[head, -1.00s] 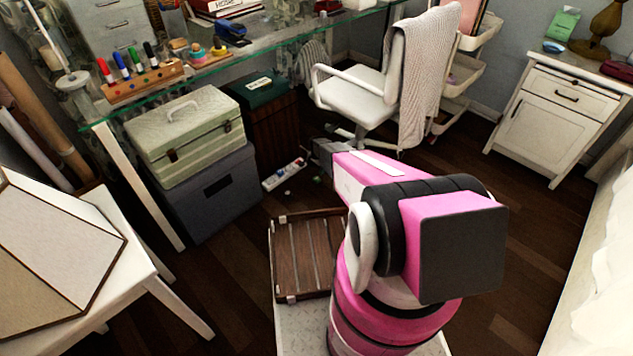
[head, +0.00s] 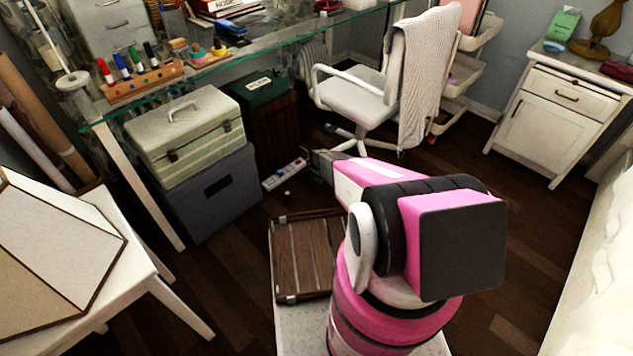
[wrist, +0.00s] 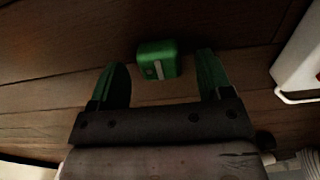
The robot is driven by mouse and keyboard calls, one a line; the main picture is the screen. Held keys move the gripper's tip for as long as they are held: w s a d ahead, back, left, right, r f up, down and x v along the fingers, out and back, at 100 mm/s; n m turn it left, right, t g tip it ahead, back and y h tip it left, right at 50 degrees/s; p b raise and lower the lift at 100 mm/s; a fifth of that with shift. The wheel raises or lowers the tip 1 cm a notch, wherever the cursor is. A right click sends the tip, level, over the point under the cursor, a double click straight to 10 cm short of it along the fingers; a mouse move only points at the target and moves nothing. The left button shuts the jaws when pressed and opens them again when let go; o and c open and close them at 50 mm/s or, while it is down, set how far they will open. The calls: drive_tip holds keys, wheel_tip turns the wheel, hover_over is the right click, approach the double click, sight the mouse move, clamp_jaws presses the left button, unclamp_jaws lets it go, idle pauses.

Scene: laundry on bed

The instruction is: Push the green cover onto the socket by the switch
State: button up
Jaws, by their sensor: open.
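The green cover (wrist: 158,60) lies on the dark wooden floor in the wrist view, a small rounded block with a pale stripe on its near face. My gripper (wrist: 161,66) is open, with one green finger on each side of the cover and visible gaps between. I cannot tell how far the fingers reach down beside it. The white power strip (head: 284,174) lies on the floor left of my gripper in the head view. Its edge shows at the right of the wrist view (wrist: 302,62). The cover is hard to make out in the head view. The strip's sockets and switch are too small to tell apart.
A dark green-topped box (head: 258,90) and a grey storage box (head: 212,195) stand behind and left of the strip. A slatted wooden tray (head: 305,255) is in front. The white swivel chair (head: 355,100) stands behind my gripper. Floor to the right is clear.

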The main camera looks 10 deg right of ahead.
sight(317, 179)
drive_tip(key=shift+f, duration=0.65)
drive_tip(key=c, duration=1)
drive_tip(key=shift+o, duration=0.2)
drive_tip(key=shift+r, duration=0.1)
drive_tip(key=shift+r, duration=0.4)
wheel_tip(317, 179, up, 4)
drive_tip(key=shift+s+f, duration=0.15)
drive_tip(key=shift+f, duration=0.1)
drive_tip(key=s+a+r, duration=0.3)
drive_tip(key=a+r, duration=0.3)
drive_tip(key=a, duration=0.5)
drive_tip(key=shift+a+r, duration=0.15)
drive_tip(key=shift+r, duration=0.2)
